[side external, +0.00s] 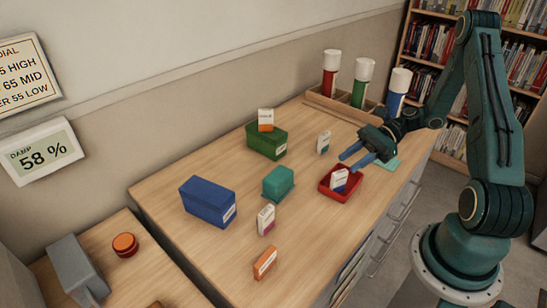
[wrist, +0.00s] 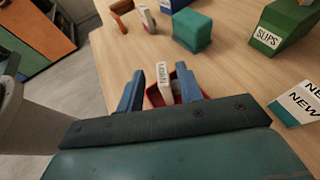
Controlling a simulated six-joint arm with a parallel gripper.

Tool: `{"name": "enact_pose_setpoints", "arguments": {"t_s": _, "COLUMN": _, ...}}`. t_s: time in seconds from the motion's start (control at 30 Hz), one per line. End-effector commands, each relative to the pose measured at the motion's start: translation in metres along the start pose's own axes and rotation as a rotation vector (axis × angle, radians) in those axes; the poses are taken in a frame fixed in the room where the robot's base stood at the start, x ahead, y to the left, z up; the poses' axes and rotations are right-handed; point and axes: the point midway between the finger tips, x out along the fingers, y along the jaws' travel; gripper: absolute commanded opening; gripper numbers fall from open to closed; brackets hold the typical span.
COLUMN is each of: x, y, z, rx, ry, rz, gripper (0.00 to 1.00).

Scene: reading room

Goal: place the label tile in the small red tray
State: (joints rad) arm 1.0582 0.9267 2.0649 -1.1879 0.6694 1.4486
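The small red tray (side external: 325,189) sits on the wooden desk near its front edge. A white label tile with a blue lower part (side external: 339,179) stands in it, slightly tilted. My gripper (side external: 348,162) is just above and behind the tray, its blue fingers apart. In the wrist view the tile (wrist: 163,77) shows between the two spread fingers, with red tray wall (wrist: 154,99) around it. No finger visibly touches the tile. The tile's lower end is partly hidden by the tray wall.
Other tiles are a white-green one (side external: 323,142), a white-red one (side external: 266,219), an orange one (side external: 265,262) and one on the green box (side external: 267,144). A teal block (side external: 278,184) and blue box (side external: 208,202) stand left. Capped tubes (side external: 331,75) stand at the back.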

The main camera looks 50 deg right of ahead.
Motion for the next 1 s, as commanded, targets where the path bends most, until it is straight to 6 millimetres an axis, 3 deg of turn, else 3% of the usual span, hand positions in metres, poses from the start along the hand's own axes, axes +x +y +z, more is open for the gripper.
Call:
{"name": "enact_pose_setpoints", "arguments": {"t_s": 0.23, "x": -0.015, "y": 0.000, "z": 0.000, "rx": 0.000, "ry": 0.001, "rz": 0.000, "gripper": 0.36}}
{"name": "enact_pose_setpoints", "arguments": {"t_s": 1.0, "x": -0.013, "y": 0.000, "z": 0.008, "rx": -0.047, "ry": 0.039, "rz": 0.022, "gripper": 0.36}}
